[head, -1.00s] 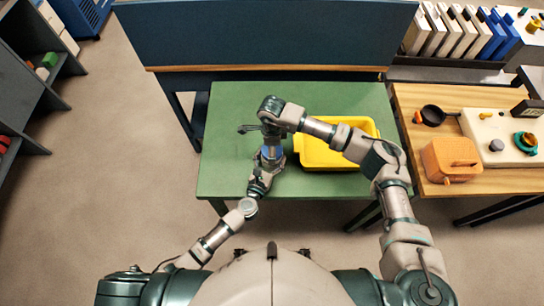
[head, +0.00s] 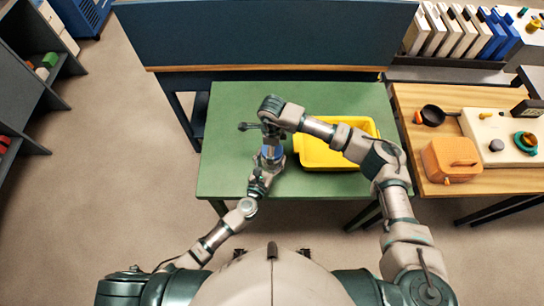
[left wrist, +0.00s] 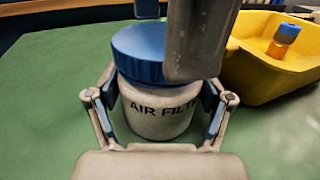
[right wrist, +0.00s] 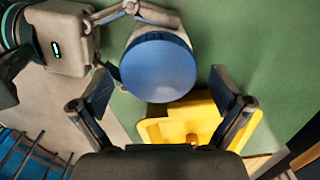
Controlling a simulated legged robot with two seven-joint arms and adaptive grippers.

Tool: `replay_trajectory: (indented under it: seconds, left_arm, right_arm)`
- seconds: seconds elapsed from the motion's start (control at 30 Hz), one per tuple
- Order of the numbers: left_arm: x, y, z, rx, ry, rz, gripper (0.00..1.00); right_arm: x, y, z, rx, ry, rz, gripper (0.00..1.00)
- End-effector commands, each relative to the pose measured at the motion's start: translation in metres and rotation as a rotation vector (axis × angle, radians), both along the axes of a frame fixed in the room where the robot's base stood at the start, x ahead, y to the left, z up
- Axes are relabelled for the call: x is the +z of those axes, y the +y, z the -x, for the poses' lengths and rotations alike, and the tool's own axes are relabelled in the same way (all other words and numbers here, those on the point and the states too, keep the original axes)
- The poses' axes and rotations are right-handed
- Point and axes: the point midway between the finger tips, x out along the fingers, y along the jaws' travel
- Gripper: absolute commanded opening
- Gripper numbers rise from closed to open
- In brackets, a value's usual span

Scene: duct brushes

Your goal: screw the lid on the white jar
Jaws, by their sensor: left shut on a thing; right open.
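The white jar (left wrist: 160,113), lettered "AIR FILT…", stands upright above or on the green table; its base is partly hidden. My left gripper (left wrist: 161,104) is shut around its sides. The blue lid (left wrist: 138,52) sits on top of the jar; how far it is threaded cannot be told. In the right wrist view the lid's flat top (right wrist: 158,68) shows ahead of my right gripper (right wrist: 160,88), whose fingers are spread apart and hold nothing. In the head view my right gripper (head: 268,130) is above my left gripper (head: 268,160), largely hiding the jar.
A yellow bin (head: 302,150) stands right of the jar on the green table (head: 230,110), with an orange and blue item (left wrist: 283,42) inside. A wooden table (head: 440,110) at the right carries an orange box (head: 450,160) and a black pan (head: 433,115). The green table's left side is clear.

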Motion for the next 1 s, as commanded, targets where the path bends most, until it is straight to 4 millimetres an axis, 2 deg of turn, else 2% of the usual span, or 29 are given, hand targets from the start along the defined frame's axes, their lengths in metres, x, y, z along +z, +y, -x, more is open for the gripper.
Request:
replay_trajectory:
  seconds: [0.17, 0.43, 0.8, 1.0]
  left_arm:
    - [0.000, 0.000, 0.000, 0.001, 0.000, 0.000, 0.00]
    - [0.000, 0.001, 0.000, 0.001, 0.000, -0.001, 0.00]
    - [0.000, 0.000, 0.000, 0.001, 0.000, -0.001, 0.00]
    - [0.000, 0.000, 0.000, 0.001, 0.000, -0.001, 0.00]
  right_arm:
    - [0.008, 0.000, 0.000, 0.001, -0.001, -0.001, 1.00]
    - [0.042, 0.000, 0.000, 0.001, -0.002, -0.001, 1.00]
    - [0.049, 0.000, 0.000, 0.009, 0.000, -0.001, 0.99]
    - [0.079, 0.000, 0.000, 0.101, -0.003, -0.002, 0.99]
